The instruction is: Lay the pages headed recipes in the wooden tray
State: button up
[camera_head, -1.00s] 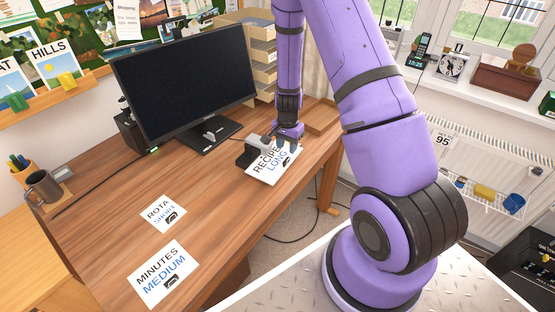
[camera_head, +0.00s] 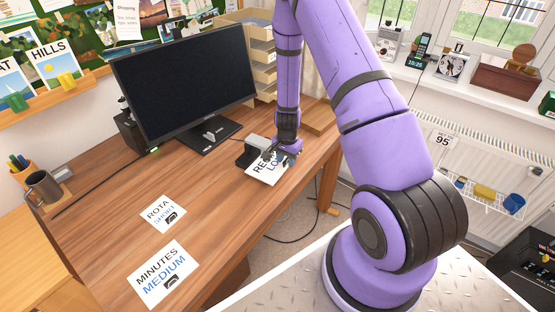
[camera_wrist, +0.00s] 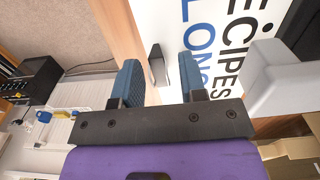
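The pages headed RECIPES LONG (camera_head: 262,171) lie flat near the desk's right front edge, partly hidden by my gripper (camera_head: 280,158). In the wrist view the pages (camera_wrist: 222,22) fill the top right. A dark clip (camera_wrist: 156,62) shows at their edge, between my two blue fingers as seen. My gripper (camera_wrist: 162,80) is open, just above the clip end; nothing is held. The wooden tray (camera_head: 322,118) appears to be the shallow one at the desk's far right corner, behind my gripper and partly hidden by my arm.
A grey and black desk device (camera_head: 253,151) stands against the pages' left side. The ROTA SHORT pages (camera_head: 162,214) and MINUTES MEDIUM pages (camera_head: 161,273) lie at the front left. The monitor (camera_head: 187,78) and stacked letter trays (camera_head: 263,68) stand behind. The middle desk is clear.

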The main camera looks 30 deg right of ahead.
grip_shut()
jog(key=shift+r, duration=0.75)
jog(key=shift+f, duration=0.15)
jog(key=shift+s, duration=0.1)
dwell(0.4)
jog(key=shift+s+d, duration=0.35)
jog(key=shift+s, duration=0.35)
jog(key=shift+s+d, duration=0.3)
jog(key=shift+s, duration=0.45)
jog(key=shift+s+d, duration=0.35)
jog(key=shift+s, duration=0.35)
jog(key=shift+r, duration=2.5)
